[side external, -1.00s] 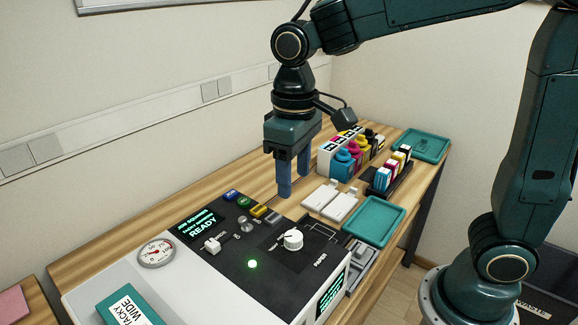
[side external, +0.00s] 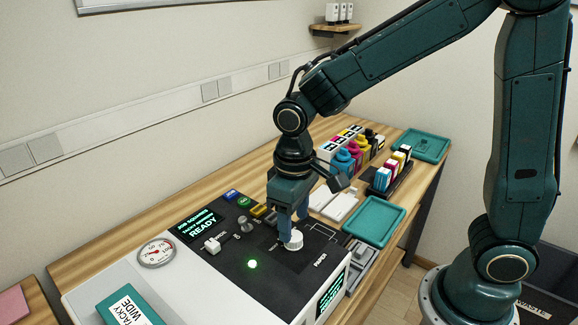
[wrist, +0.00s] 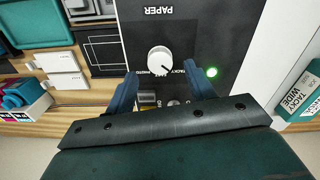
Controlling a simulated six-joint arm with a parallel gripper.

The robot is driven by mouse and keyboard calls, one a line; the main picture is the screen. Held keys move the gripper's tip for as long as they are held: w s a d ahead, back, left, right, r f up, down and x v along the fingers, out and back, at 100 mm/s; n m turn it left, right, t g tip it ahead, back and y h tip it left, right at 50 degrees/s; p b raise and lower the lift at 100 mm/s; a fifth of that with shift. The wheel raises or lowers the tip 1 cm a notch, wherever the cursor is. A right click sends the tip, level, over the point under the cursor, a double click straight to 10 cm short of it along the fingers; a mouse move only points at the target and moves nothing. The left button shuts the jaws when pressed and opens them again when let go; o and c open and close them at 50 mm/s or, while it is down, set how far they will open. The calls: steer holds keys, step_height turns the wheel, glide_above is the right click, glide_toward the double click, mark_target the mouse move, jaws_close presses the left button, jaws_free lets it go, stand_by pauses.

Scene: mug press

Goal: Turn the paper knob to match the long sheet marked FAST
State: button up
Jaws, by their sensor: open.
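The white paper knob (side external: 294,242) sits on the dark top panel of the press, beside the word PAPER. In the wrist view the knob (wrist: 160,59) has a dark pointer mark towards the lower right, near the label TACKY; other labels there are small and partly unreadable. My gripper (side external: 291,228) is open and low over the knob. In the wrist view its fingers (wrist: 164,86) are spread wide, one to each side below the knob, apart from it. I see no sheet marked FAST; a teal pack (side external: 130,307) reads TACKY WIDE.
A green light (side external: 252,264) glows beside the knob. Teal trays (side external: 373,222), white plates and ink bottles (side external: 345,160) stand behind to the right.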

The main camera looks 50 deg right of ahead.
mark_target(293, 236)
steer(key=shift+f, duration=1.85)
steer(key=c, duration=1)
steer(key=shift+m, duration=0.4)
steer(key=m, duration=0.9)
